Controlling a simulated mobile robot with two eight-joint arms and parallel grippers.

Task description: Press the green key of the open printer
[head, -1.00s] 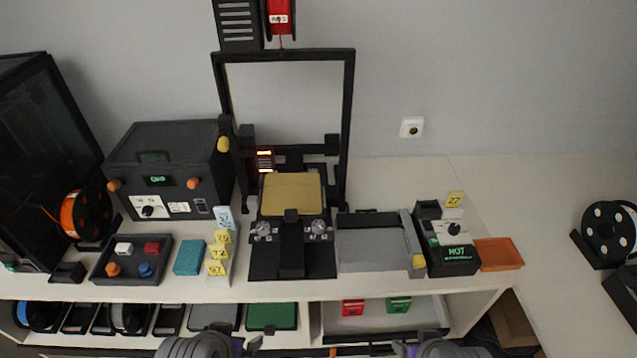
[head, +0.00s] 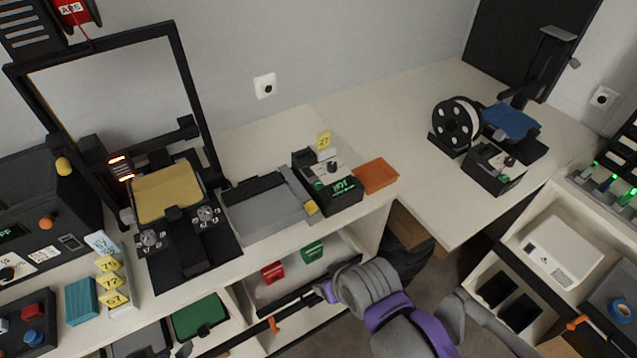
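The open printer (head: 187,75) stands at left as a tall black frame with a gold bed (head: 168,193) and two grey knobs in front. I cannot make out a green key on its body. On the shelf below and to its right are a small green block (head: 312,250) and a red block (head: 272,271); I cannot tell whether either is a key. My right arm comes in at the bottom centre, its purple-trimmed end (head: 326,290) below the green block and apart from it; its fingers are not clear. A small grey tip at the bottom edge seems to be my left gripper (head: 185,350).
A grey tray (head: 262,208), a black box with green lettering (head: 327,184) and an orange tray (head: 376,175) sit right of the printer. Yellow number tags (head: 112,280) stand at its left.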

